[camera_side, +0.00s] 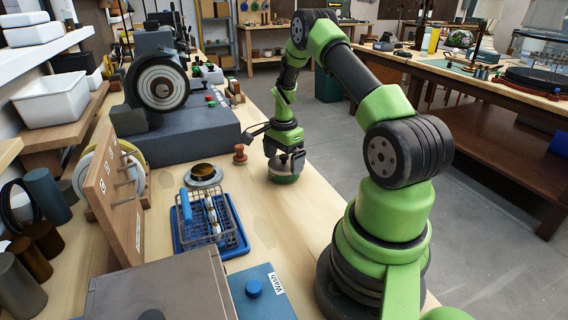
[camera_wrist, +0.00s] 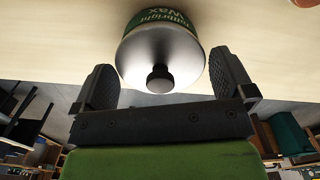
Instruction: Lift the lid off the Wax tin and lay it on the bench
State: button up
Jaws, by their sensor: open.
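The Wax tin (camera_wrist: 165,18) is a round green tin with a "Wax" label. Its silver domed lid (camera_wrist: 145,52) is on it, with a dark knob (camera_wrist: 160,79) in the middle. In the side view the tin (camera_side: 284,179) stands on the pale wooden bench (camera_side: 268,225), partly hidden by my gripper (camera_side: 287,160) directly above it. In the wrist view my gripper (camera_wrist: 164,72) is open. Its two dark fingers are on either side of the lid and knob, with gaps between. Nothing is held.
A wire basket (camera_side: 226,228) stands on a blue tray (camera_side: 243,252), left of the tin. A round dish (camera_side: 203,181) and a brown turned piece (camera_side: 240,154) stand nearby. A blue Wash container (camera_side: 262,300) is in front. Bare bench lies between basket and tin.

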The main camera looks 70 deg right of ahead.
jog(key=c, duration=0.6)
